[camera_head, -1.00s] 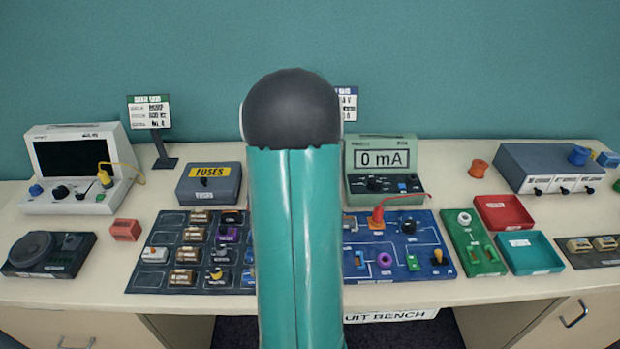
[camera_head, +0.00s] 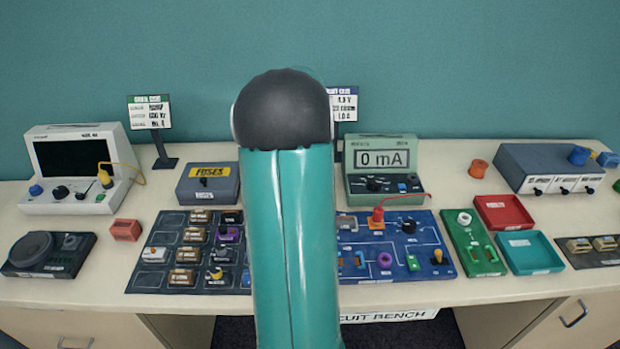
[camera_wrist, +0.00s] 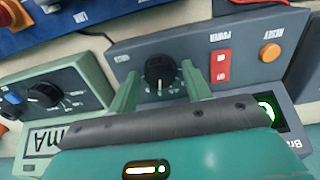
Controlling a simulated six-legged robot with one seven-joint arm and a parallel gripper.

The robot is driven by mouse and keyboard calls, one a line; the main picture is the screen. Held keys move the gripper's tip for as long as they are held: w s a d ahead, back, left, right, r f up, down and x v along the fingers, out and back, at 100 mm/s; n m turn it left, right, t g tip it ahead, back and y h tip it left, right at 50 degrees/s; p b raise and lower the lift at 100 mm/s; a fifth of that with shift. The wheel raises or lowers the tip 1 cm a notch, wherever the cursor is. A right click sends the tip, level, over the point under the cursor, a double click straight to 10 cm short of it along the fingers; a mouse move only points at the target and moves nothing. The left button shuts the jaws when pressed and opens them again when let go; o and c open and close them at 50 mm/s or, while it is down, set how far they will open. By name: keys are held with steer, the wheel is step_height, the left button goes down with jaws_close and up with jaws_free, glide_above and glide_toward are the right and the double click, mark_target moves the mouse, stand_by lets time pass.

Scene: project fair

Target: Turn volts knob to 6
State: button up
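The black volts knob (camera_wrist: 159,71) sits on the grey front panel of a power supply (camera_wrist: 205,47) in the wrist view. A pale pointer mark seems to face down in the picture; the scale numbers are too small to read. My gripper (camera_wrist: 160,80) is open, with one green finger on each side of the knob in the picture. I cannot tell whether the fingers touch it. In the head view my arm hides the power supply and the gripper.
On the same panel are a red power switch (camera_wrist: 221,65) and an orange reset button (camera_wrist: 270,52). The green meter (camera_head: 386,168) reads 0 mA and stands close beside the supply. A blue circuit board (camera_head: 400,235) and a fuse box (camera_head: 208,183) lie nearby.

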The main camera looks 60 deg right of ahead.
steer(key=shift+o, duration=0.2)
step_height(320, 180, up, 14)
stand_by(0.5)
steer(key=shift+f, duration=0.1)
stand_by(0.4)
steer(key=w+a+r+n+t, duration=0.15)
steer(key=w+a, duration=0.25)
steer(key=a, duration=0.5)
steer(key=w+a+r+n+h, duration=0.1)
steer(key=w+a+r+n, duration=0.15)
steer(key=a, duration=0.55)
steer(key=w+a+r+n+t, duration=0.15)
steer(key=w+a, duration=0.25)
steer(key=a, duration=0.5)
steer(key=s+a+f+n+t, duration=0.1)
steer(key=s+a+f+n, duration=0.1)
steer(key=a, duration=0.9)
steer(key=s+a+f+n+t+y, duration=0.1)
steer(key=s+a+f+n, duration=0.2)
steer(key=a, duration=0.9)
steer(key=shift+s+a+n+t, duration=0.15)
steer(key=shift+s+n+t, duration=0.15)
steer(key=shift+s+n, duration=0.65)
steer(key=shift+w, duration=0.1)
steer(key=c, duration=0.4)
